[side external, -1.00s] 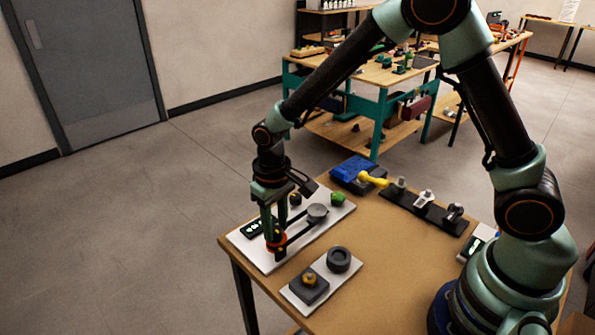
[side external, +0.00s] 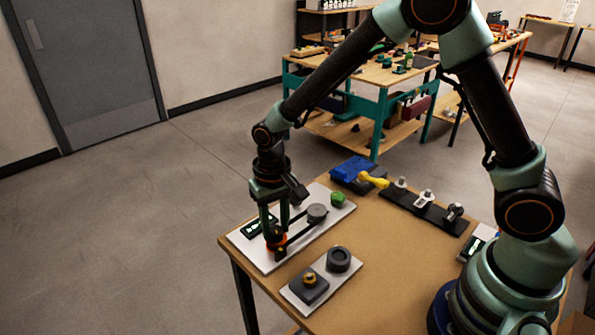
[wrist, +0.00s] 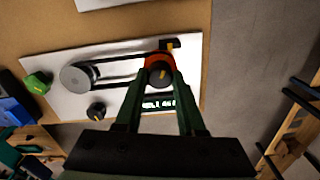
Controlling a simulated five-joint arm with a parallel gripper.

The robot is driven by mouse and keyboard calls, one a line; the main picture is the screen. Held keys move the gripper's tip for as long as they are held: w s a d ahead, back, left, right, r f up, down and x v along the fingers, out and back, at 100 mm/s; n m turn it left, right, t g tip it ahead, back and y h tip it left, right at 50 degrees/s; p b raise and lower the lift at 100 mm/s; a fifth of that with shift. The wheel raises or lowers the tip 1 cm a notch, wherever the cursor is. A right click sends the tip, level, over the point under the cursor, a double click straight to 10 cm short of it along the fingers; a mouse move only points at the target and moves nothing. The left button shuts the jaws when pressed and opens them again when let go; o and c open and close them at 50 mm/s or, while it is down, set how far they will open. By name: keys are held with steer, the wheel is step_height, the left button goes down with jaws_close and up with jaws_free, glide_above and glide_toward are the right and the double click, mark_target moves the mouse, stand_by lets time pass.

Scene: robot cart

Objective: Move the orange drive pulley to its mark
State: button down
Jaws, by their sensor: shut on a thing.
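The orange drive pulley (side external: 276,243) is at the near left end of a white plate (side external: 262,262); it shows as an orange rim with a dark hub in the wrist view (wrist: 154,62). My gripper (wrist: 159,72) points down and is shut on it, one finger on each side. A dark belt (wrist: 120,68) runs between this pulley and a grey pulley (side external: 317,211) on the same plate. A small dark block with a yellow stripe (wrist: 170,44) sits beside the orange pulley. I cannot tell for certain whether the stripe is the mark.
A smaller white plate with a dark ring (side external: 338,259) lies nearer. A blue block (side external: 355,170) and a black rack (side external: 425,210) stand behind.

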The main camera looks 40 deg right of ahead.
mark_target(276, 229)
steer(key=c, duration=0.5)
jaws_free()
steer(key=shift+r, duration=0.15)
step_height(276, 229, up, 12)
